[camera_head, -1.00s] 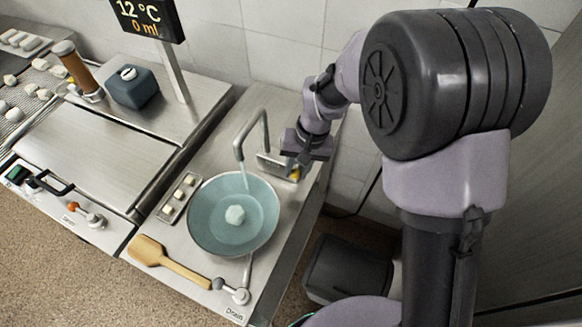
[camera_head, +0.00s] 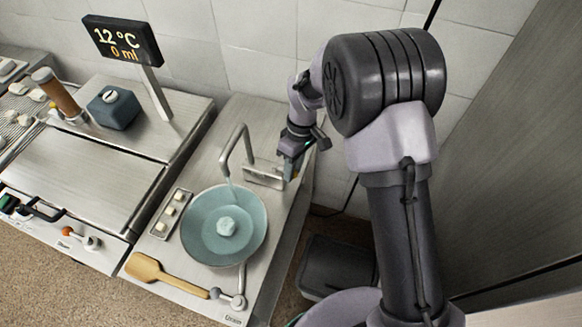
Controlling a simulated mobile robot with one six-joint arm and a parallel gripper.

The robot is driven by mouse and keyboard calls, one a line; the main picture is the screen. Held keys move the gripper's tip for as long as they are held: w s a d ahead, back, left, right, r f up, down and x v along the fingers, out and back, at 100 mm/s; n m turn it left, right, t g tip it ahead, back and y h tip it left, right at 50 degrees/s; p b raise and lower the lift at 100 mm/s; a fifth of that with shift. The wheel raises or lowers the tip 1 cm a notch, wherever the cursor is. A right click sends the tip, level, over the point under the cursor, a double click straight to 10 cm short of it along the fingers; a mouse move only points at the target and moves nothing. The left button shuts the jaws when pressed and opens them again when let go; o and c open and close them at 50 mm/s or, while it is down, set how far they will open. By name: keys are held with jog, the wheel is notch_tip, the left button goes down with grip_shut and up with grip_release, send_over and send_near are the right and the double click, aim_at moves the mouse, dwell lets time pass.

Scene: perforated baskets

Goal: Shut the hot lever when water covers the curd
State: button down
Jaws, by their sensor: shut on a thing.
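A pale curd lump (camera_head: 227,227) sits in the middle of a wide teal bowl (camera_head: 194,236) on the steel counter. I cannot tell how deep any water around it is. A bent metal spout (camera_head: 225,150) rises behind the bowl, with a faint pale stream at its tip. A steel tap block (camera_head: 262,177) stands to its right. My gripper (camera_head: 291,167) is at the right end of this block, shut on a small lever with a yellowish part, mostly hidden by the fingers. The display (camera_head: 122,42) reads 12 °C and 0 ml.
A small tray with pale pieces (camera_head: 151,226) lies left of the bowl. A wooden paddle (camera_head: 150,268) and a drain lever (camera_head: 235,299) lie in front. A blue-grey box (camera_head: 113,108) stands at back left. A dark bin (camera_head: 335,267) is below the counter's right edge.

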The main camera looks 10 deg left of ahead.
jog(key=shift+w+n+p, duration=0.35)
jog(key=shift+w+n, duration=0.05)
jog(key=shift+n, duration=0.3)
jog(key=c, duration=1.1)
grip_release()
jog(key=shift+c, duration=0.2)
jog(key=w+d+r+p, duration=0.1)
jog(key=w+r+p, duration=0.2)
jog(key=r, duration=1.4)
jog(key=shift+p, duration=0.7)
jog(key=shift+w+d+r, duration=0.1)
